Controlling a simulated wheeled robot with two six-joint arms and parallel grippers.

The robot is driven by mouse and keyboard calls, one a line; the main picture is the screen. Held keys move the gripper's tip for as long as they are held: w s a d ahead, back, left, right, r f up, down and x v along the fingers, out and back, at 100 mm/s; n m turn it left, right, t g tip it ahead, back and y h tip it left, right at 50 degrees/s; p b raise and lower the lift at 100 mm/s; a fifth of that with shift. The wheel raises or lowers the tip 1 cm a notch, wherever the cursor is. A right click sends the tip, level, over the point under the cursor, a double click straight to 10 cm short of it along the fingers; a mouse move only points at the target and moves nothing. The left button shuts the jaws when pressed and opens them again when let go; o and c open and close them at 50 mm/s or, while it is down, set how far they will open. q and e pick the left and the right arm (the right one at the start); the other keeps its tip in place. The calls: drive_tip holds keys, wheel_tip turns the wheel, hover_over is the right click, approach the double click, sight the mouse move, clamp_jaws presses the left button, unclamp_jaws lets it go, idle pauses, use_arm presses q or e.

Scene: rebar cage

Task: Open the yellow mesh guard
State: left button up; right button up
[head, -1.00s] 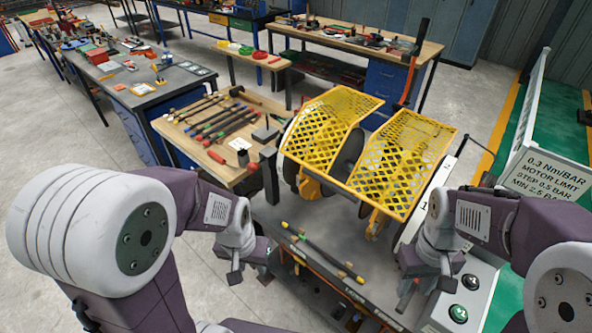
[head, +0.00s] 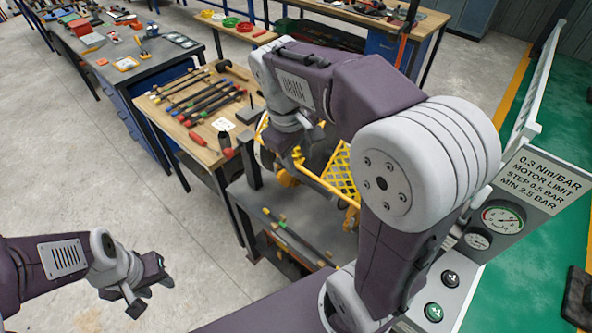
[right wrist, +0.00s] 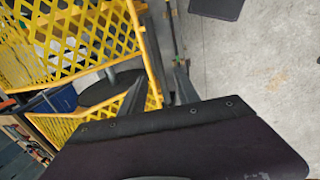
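The yellow mesh guard (head: 341,172) sits on the machine bench, mostly hidden behind my right arm in the head view. In the right wrist view its mesh (right wrist: 70,42) and frame bars fill the upper left. My right gripper (head: 298,150) hangs over the guard's left part. In the right wrist view its two fingers (right wrist: 160,93) are apart, with a yellow frame bar running between them in the picture; I cannot tell whether they touch it. My left gripper (head: 140,286) is open and empty, low at the left, away from the guard.
A wooden table (head: 185,145) with tools stands left of the machine. The control panel (head: 450,285) with gauges and buttons is at the right, below a sign (head: 545,180). Loose bars (head: 297,240) lie on the bench front. The floor at left is clear.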

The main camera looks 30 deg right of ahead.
sight(302, 176)
drive_tip(key=f, duration=0.3)
drive_tip(key=d+f, duration=0.1)
drive_tip(key=f, duration=0.1)
drive_tip(key=shift+w+d+f, duration=0.1)
drive_tip(key=shift+w+f, duration=0.1)
drive_tip(key=shift+w, duration=0.15)
drive_tip(key=shift+d+f, duration=0.1)
drive_tip(key=shift+f, duration=0.55)
drive_tip(key=shift+c, duration=0.4)
clamp_jaws()
